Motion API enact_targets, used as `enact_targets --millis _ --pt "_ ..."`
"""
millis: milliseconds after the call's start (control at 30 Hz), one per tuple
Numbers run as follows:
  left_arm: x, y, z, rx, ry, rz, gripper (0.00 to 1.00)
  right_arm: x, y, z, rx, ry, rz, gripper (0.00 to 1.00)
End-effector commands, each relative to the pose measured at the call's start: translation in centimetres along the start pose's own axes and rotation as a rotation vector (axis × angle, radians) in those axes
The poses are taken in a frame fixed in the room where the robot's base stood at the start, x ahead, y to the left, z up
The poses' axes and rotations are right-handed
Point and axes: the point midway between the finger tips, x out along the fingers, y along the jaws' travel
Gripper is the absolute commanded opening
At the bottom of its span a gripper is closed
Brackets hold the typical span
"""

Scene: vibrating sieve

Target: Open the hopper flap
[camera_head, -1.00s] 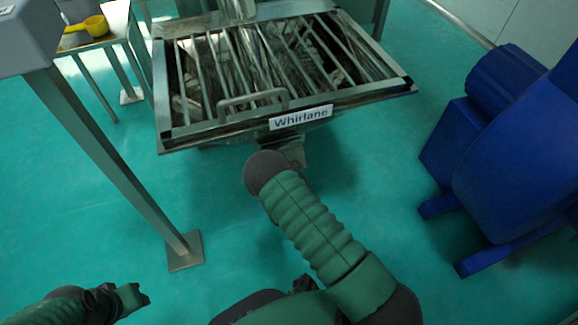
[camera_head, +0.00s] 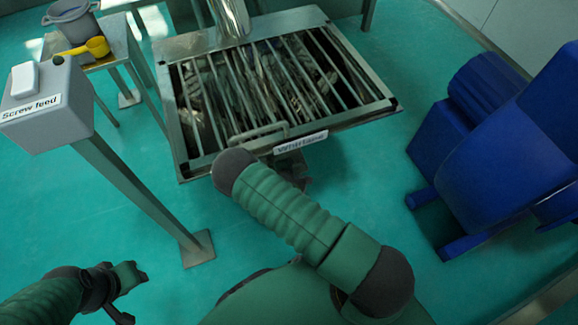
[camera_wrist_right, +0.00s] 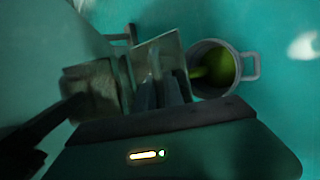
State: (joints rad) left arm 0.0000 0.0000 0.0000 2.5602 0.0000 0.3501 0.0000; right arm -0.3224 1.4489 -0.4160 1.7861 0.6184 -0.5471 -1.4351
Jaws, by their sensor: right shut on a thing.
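The metal hopper (camera_head: 181,150) has a bar grate on top, a handle and a front label, in the head view. My right arm reaches to just below its front edge; the right gripper is hidden there. In the right wrist view, my right gripper (camera_wrist_right: 160,92) has its dark fingers close together at a pale metal plate (camera_wrist_right: 160,58), which looks like the hopper flap. The gripper is shut on it; the exact contact is dark and blurred. My left gripper (camera_head: 126,297) is open and empty at the lower left, apart from the hopper.
A grey "Screw feed" box (camera_head: 45,105) stands on a post at the left. Behind it, a small table (camera_head: 122,48) bears a grey pot (camera_head: 75,22) and yellow scoop (camera_head: 97,46). A blue machine (camera_head: 515,135) stands right. A pot with green contents (camera_wrist_right: 214,68) shows in the wrist view.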

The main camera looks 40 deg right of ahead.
Motion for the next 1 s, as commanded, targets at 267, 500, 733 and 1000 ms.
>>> enact_targets --millis 267,500,733,1000 --pt "-0.49 0.0 -0.12 0.0 0.0 0.0 0.36 -0.24 0.93 0.04 0.002 0.002 0.01 0.0" --pt "-0.48 0.0 -0.13 0.0 0.0 0.0 0.36 -0.19 1.12 0.0 0.002 0.002 0.014 0.0" --pt "-0.48 0.0 -0.13 0.0 0.0 0.0 0.36 -0.17 1.22 -0.05 0.003 0.003 0.017 0.22" --pt "-0.47 0.0 -0.13 0.0 0.0 0.0 0.36 -0.19 0.95 0.01 0.002 0.002 0.011 0.22"
